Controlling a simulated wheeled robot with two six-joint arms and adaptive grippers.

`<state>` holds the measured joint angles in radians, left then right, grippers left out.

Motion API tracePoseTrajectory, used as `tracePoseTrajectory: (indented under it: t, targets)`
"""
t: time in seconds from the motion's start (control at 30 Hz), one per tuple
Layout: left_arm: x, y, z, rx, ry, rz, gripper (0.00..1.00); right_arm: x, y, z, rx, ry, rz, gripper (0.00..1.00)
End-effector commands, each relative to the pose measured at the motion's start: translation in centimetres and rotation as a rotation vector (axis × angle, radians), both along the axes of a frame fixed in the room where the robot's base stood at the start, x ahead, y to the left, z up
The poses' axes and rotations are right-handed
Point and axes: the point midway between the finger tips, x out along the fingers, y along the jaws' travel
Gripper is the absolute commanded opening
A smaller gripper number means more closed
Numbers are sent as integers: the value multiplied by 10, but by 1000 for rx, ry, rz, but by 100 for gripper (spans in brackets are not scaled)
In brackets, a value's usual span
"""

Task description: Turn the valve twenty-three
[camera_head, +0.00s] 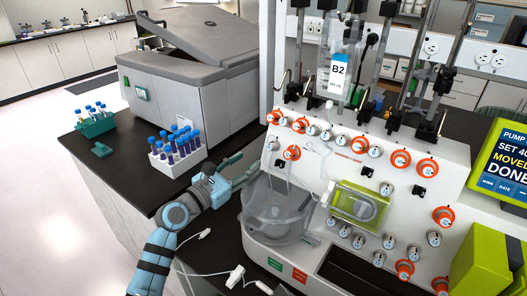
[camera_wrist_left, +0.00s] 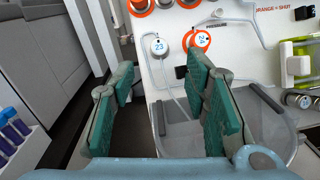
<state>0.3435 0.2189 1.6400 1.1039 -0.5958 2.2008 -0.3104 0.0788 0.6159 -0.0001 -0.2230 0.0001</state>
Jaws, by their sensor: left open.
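Valve twenty-three (camera_wrist_left: 159,46) is a round white knob with a blue "23" on the white panel of the cell processor. It also shows in the head view (camera_head: 272,144), at the panel's left edge beside an orange-ringed valve (camera_head: 292,152). My left gripper (camera_wrist_left: 162,78) is open and empty, with its green-padded fingers spread. In the wrist view the knob appears beyond the fingertips, between them and apart from them. In the head view the left gripper (camera_head: 238,170) is left of and below the knob. My right gripper is not in view.
A clear bowl (camera_head: 272,212) stands below the valve. A white rack of blue-capped tubes (camera_head: 180,160) and a grey lidded centrifuge (camera_head: 185,90) stand left of the gripper. Several other valves, a tube, and a B2 bag (camera_head: 338,72) crowd the panel.

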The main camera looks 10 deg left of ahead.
Motion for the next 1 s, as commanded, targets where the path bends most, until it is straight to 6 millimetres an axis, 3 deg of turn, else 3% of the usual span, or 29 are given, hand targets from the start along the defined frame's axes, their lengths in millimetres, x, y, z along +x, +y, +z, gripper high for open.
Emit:
tracePoseTrajectory:
  t: [0.1, 0.3, 0.67, 0.93, 1.0]
  targets:
    - [32, -17, -3, -3, 0, -1, 42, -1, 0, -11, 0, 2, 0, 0]
    - [68, -32, -3, 0, 0, 3, 42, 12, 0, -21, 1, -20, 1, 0]
    - [77, -36, -1, 3, 1, 4, 42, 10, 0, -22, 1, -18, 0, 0]
    - [77, -36, -2, 3, 2, 6, 1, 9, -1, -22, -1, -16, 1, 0]
    - [77, -36, -2, 3, 2, 6, 0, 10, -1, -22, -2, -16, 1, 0]
